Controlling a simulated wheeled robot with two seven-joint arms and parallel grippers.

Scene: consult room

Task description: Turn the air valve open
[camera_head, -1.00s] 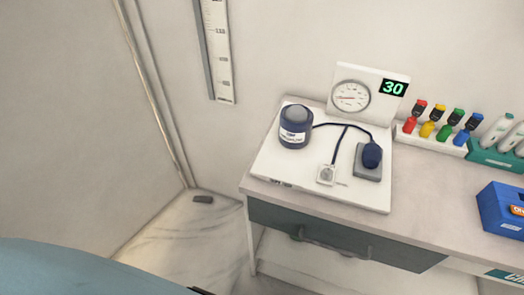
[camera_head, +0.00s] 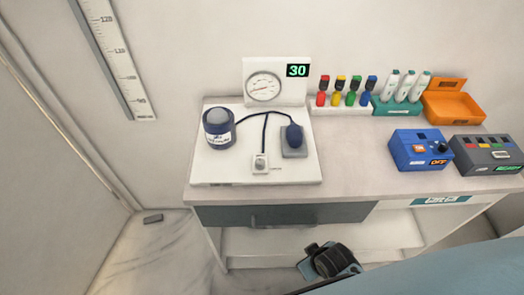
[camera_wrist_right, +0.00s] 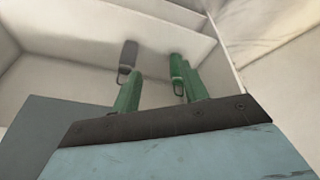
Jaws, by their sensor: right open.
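The air valve (camera_head: 260,163) is a small light knob on a square plate at the front of the white blood-pressure board (camera_head: 215,176). A dark tube runs from it to the tubing between the navy cuff (camera_head: 219,131) and the bulb (camera_head: 294,136) on its grey block. The dial gauge (camera_head: 264,87) stands behind, beside a green "30" display (camera_head: 297,71). My right gripper (camera_head: 328,262) is low in front of the desk, below and apart from the valve. In the wrist view its green fingers (camera_wrist_right: 158,82) are spread and empty. My left gripper is out of view.
The desk (camera_head: 350,185) has a drawer (camera_head: 285,215) with a handle below the board. To the right are coloured bottles (camera_head: 346,91), white devices in a green holder (camera_head: 402,88), an orange tray (camera_head: 454,107), a blue box (camera_head: 420,150) and a dark grey box (camera_head: 487,154).

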